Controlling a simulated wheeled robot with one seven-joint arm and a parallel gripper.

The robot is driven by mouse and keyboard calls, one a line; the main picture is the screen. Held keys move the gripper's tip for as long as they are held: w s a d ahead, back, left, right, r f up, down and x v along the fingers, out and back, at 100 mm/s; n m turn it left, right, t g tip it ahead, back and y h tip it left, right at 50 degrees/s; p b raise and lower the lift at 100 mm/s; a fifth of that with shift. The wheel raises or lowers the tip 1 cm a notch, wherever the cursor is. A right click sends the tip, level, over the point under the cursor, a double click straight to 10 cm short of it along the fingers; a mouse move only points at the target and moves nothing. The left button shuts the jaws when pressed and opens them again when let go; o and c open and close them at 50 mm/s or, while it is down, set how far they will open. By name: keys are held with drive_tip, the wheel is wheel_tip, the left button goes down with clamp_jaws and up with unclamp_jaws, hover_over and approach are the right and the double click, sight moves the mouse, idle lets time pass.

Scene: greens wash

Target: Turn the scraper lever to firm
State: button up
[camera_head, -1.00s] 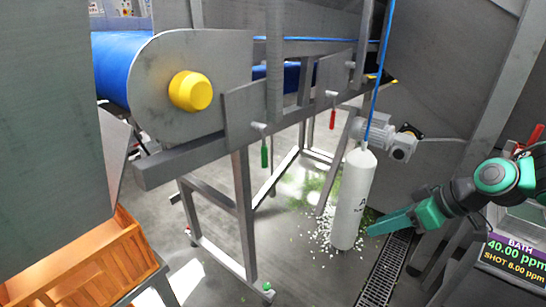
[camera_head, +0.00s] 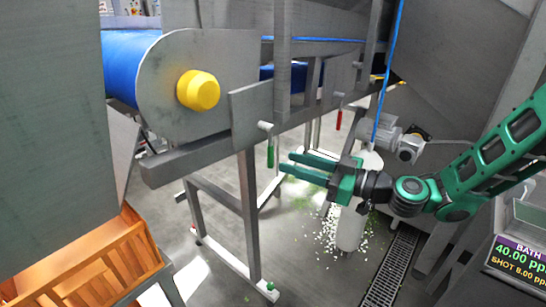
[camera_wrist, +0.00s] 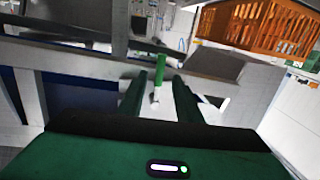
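A green-handled lever (camera_head: 270,156) hangs down from a pivot on the conveyor's grey side rail. A red-handled lever (camera_head: 338,120) hangs farther along the frame; no label tells which is the scraper lever. My gripper (camera_head: 287,164) is open and empty, its fingers pointing left at the green handle, the tips just right of it in the head view. In the wrist view the green handle (camera_wrist: 160,75) appears between the two fingertips of my gripper (camera_wrist: 159,82), with its metal stem below. I cannot tell whether the handle is inside the grip; no contact is clear.
A white cylinder (camera_head: 350,230) stands behind my gripper, with white bits scattered on the floor. A motor (camera_head: 385,137) and the frame leg (camera_head: 248,210) are close by. An orange crate (camera_head: 100,265) stands at lower left. A display (camera_head: 518,257) stands at right.

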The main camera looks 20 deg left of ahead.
sight(271, 169)
drive_tip(key=a, duration=0.2)
drive_tip(key=w+a, duration=0.1)
drive_tip(key=a, duration=0.4)
drive_tip(key=shift+w, duration=0.25)
clamp_jaws()
